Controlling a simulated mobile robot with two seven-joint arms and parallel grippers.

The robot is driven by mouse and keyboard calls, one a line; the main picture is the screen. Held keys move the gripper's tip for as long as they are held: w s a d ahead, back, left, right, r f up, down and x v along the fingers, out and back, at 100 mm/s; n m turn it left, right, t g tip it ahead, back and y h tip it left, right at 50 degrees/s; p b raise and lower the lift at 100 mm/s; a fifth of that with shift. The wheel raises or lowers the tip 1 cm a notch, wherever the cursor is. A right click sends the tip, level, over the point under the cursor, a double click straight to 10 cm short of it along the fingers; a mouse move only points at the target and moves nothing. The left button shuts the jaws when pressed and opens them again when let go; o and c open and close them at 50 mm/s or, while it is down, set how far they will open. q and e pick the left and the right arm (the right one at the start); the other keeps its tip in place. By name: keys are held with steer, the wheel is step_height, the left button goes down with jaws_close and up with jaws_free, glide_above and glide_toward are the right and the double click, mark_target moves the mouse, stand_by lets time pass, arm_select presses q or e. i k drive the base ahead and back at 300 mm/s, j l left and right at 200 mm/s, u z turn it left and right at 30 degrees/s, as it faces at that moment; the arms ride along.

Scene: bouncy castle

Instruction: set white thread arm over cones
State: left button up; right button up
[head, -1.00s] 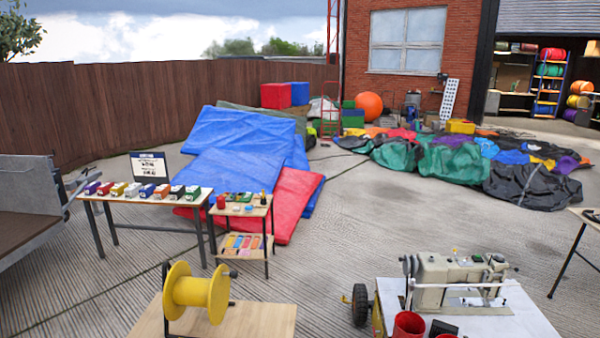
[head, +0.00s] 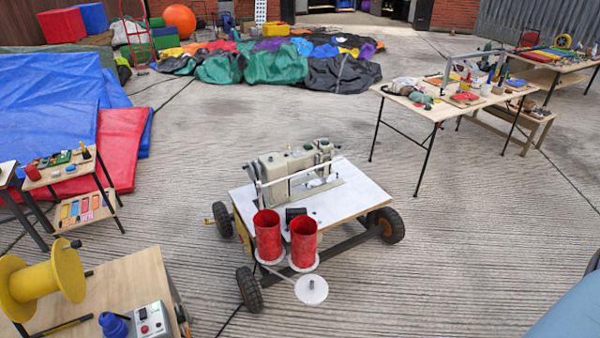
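A cream sewing machine (head: 290,168) stands on a white-topped wheeled cart (head: 345,203) in the middle of the head view. A thin white bar (head: 298,172), which looks like the thread arm, runs level along the near side of the machine. Two red thread cones (head: 268,236) and (head: 304,243) stand upright side by side on white round discs at the cart's near edge. The bar is on the machine side of the cones, not above them. A third white disc (head: 311,289) with a short peg is empty. Neither gripper is in view.
A bench with a yellow spool (head: 42,283) and a control box (head: 151,321) is at the lower left. A work table (head: 440,110) stands at the right. Crumpled coloured fabric (head: 270,62) lies behind. Ribbed concrete around the cart is mostly clear.

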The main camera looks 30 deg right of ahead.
mark_target(259, 189)
steer(key=i+l, duration=0.15)
steer(key=l, duration=0.35)
steer(key=i+l+u, duration=0.1)
steer(key=l, duration=0.4)
steer(key=i+l, duration=0.2)
steer(key=l, duration=0.25)
steer(key=i+l+u, duration=0.1)
steer(key=l, duration=0.4)
steer(key=i+l, duration=0.15)
steer(key=l, duration=0.4)
steer(key=i+l+u, duration=0.1)
steer(key=l, duration=0.4)
steer(key=i+l, duration=0.15)
steer(key=l, duration=0.35)
